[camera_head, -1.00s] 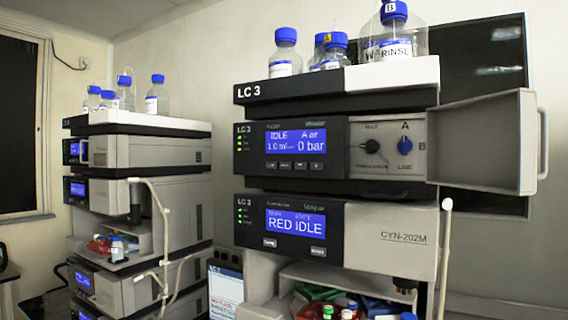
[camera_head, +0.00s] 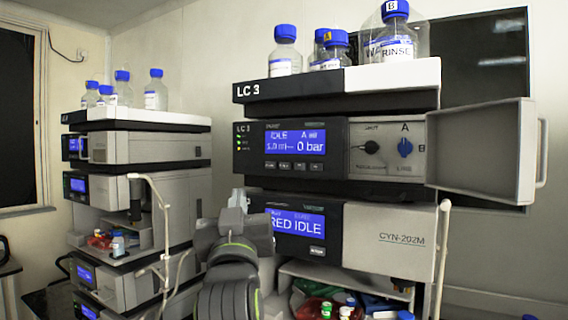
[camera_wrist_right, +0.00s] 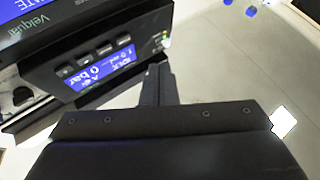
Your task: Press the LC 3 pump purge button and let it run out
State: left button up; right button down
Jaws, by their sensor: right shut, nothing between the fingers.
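The LC 3 pump module (camera_head: 252,152) is the upper unit of the right stack. Its blue display (camera_head: 295,143) reads IDLE and 0 bar. A row of small buttons (camera_head: 292,166) sits below the display; their labels are too small to read. In the right wrist view the button row (camera_wrist_right: 97,60) and display (camera_wrist_right: 105,75) appear upside down. My right gripper (camera_head: 238,199) is shut and empty, in front of the left edge of the lower unit, below the pump's buttons. Its fingers (camera_wrist_right: 157,80) point up beside the pump front in the wrist view. My left gripper is not in view.
The lower unit (camera_head: 385,235) shows RED IDLE; my right arm hides part of its left edge. An open door (camera_head: 485,153) sticks out at the pump's right. Blue-capped bottles (camera_head: 397,45) stand on top. Another stack (camera_head: 150,150) stands at left.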

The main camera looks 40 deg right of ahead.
jog(key=s+r+m+h, duration=0.1)
jog(key=r, duration=0.1)
jog(key=s+r+h, duration=0.1)
jog(key=s+r, duration=0.1)
jog(key=shift+s+a+r+m, duration=0.1)
jog(key=shift+r+m, duration=0.15)
jog(key=shift+m, duration=0.15)
jog(key=p, duration=0.1)
send_near(280, 156)
jog(key=shift+w+d+r, duration=0.25)
jog(key=shift+w+r, duration=0.45)
jog(key=shift+r, duration=0.05)
jog(key=shift+w+d+r, duration=0.25)
jog(key=shift+w+r, duration=0.45)
jog(key=shift+d, duration=0.1)
dwell(0.9)
jog(key=shift+w+d, duration=0.15)
jog(key=shift+d, duration=0.15)
jog(key=shift+w+d, duration=0.15)
jog(key=shift+d, duration=0.2)
dwell(0.7)
jog(key=shift+a, duration=0.15)
jog(key=shift+s+a, duration=0.3)
jog(key=shift+a, duration=0.35)
